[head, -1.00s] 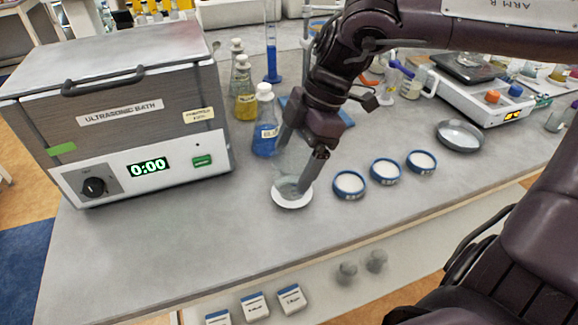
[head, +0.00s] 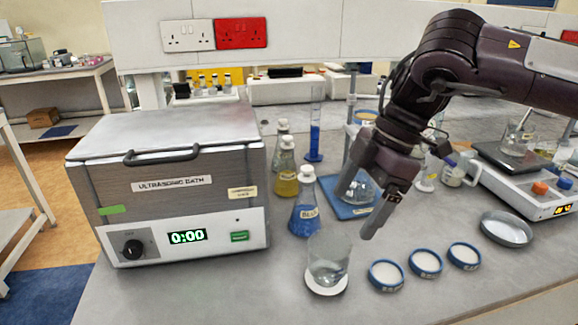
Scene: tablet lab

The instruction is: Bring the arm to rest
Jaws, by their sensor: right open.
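My right gripper (head: 364,202) is open and empty, pointing down above the bench. It is up and to the right of a clear glass beaker (head: 328,258), apart from it. The beaker stands upright on a small white round pad (head: 327,288) and seems to hold a little clear liquid. My right arm comes in from the upper right. My left gripper is not in view.
An ultrasonic bath (head: 180,185) with a shut lid stands at left. Flasks, one with blue liquid (head: 304,215), stand behind the beaker. Blue-rimmed dishes (head: 426,262), a metal dish (head: 506,229) and a balance (head: 535,195) are at right.

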